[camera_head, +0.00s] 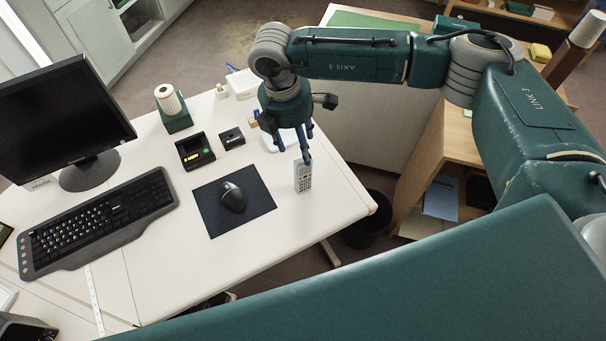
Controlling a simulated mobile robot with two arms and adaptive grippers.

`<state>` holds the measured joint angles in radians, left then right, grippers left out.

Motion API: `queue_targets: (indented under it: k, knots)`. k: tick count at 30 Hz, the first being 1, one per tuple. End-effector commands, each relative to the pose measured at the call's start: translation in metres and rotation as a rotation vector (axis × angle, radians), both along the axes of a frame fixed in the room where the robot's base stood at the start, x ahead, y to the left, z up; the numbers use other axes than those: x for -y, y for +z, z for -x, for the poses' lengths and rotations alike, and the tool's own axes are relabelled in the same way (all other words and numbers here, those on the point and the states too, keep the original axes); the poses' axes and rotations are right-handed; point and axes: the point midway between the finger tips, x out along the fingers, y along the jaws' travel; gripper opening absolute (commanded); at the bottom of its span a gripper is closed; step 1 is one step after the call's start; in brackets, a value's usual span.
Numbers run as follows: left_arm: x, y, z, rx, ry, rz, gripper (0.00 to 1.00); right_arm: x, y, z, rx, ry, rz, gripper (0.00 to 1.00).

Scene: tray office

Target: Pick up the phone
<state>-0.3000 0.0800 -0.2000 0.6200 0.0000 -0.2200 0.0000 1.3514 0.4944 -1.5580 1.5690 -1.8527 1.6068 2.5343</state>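The phone (303,180), a light grey handset with a keypad, is on the right part of the white desk, to the right of the mouse pad. My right gripper (292,153) reaches in from the right and points down just above and behind the phone. Its fingers are spread apart, and one fingertip overlaps the phone's top end in the picture. I cannot tell whether it touches. A white item (272,145), partly hidden by the gripper, sits behind it. My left gripper is not in view.
A mouse (232,197) lies on a dark pad (258,194). Two small black devices (195,152) (231,138) and a green-based holder (176,123) stand behind. A keyboard (98,226) and monitor (60,115) are left. The desk's front right surface is clear.

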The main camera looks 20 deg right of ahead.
Motion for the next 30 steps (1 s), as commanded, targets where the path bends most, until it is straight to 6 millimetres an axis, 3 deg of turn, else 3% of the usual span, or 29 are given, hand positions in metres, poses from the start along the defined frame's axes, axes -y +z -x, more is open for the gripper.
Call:
queue_targets:
  k: [8, 13, 18, 26, 30]
  knots:
    - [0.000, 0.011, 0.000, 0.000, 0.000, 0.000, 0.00, 0.003, -0.023, 0.002, -0.003, 0.003, -0.002, 0.55]
    - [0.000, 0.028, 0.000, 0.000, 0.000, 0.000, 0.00, 0.005, -0.047, 0.006, -0.004, 0.003, -0.002, 0.55]
    - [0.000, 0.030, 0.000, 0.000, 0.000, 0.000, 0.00, 0.007, -0.068, 0.004, -0.002, 0.003, -0.004, 0.55]
    - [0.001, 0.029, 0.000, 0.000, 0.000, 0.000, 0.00, 0.007, -0.071, 0.004, 0.000, 0.003, -0.004, 0.55]
    - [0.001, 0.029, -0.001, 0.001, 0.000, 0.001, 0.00, 0.007, -0.071, 0.004, 0.000, 0.003, -0.004, 0.27]
